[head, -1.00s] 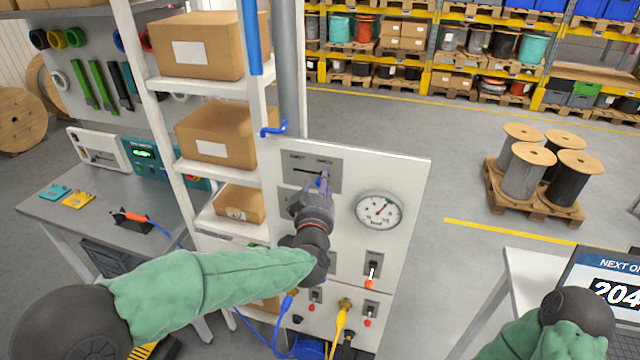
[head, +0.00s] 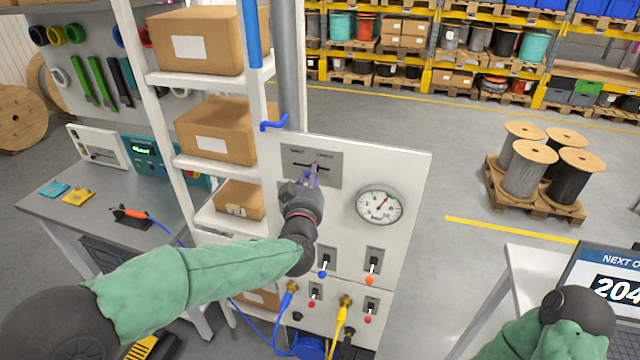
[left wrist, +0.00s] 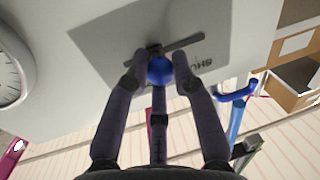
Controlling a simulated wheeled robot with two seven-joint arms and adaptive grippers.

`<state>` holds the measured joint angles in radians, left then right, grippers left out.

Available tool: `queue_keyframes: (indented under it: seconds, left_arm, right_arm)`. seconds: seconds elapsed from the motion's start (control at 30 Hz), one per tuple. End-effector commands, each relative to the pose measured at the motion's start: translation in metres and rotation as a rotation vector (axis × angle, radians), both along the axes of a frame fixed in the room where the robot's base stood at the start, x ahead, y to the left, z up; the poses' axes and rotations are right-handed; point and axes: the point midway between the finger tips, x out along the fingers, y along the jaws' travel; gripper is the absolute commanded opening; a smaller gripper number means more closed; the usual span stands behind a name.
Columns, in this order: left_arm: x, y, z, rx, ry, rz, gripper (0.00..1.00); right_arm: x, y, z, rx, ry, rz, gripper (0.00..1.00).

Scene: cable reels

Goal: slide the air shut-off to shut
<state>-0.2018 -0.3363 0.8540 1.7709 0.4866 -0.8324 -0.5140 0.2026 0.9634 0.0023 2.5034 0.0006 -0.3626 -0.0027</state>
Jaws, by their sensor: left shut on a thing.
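The air shut-off is a slider on a dark grey plate (head: 312,155) at the top of the white panel, with a label at each end of its slot. In the left wrist view its blue knob (left wrist: 160,69) sits between the fingers. The slot (left wrist: 185,44) runs on from the knob towards the "SHUT" lettering (left wrist: 197,64), which is at the plate's left in the head view. My left gripper (head: 308,178) is shut on the knob, its fingers on either side. In the head view the fingers mostly hide the knob. My right gripper is out of view; only part of that arm shows.
A pressure gauge (head: 380,205) is right of the plate. Toggle switches and blue and yellow hoses (head: 340,325) are lower on the panel. A blue pipe handle (head: 273,127) juts out near the panel's upper left edge. A shelf with boxes (head: 215,130) stands to the left.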

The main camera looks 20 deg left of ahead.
Motion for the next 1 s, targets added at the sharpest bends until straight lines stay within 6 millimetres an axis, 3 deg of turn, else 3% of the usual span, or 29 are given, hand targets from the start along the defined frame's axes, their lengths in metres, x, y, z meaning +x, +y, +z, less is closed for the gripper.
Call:
queue_keyframes:
  seconds: [0.03,0.23,0.67,0.7,0.77,1.0]
  left_arm:
    - [0.0,0.014,0.001,0.0,-0.013,0.011,0.0]
    - [0.001,0.042,0.003,-0.001,-0.014,0.009,0.0]
    - [0.001,0.051,0.007,0.0,-0.015,0.008,0.0]
    - [0.001,0.051,0.008,0.001,-0.016,0.008,0.34]
    - [0.001,0.051,0.008,0.001,-0.016,0.009,0.5]
    - [0.001,0.05,0.004,0.001,-0.009,0.005,0.5]
  right_arm:
    - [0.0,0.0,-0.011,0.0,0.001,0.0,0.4]
    - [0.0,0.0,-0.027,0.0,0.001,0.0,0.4]
    - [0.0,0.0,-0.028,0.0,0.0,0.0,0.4]
    - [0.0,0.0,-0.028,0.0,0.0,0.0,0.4]
    - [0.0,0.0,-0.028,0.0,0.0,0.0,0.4]
    - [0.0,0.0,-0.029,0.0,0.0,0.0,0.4]
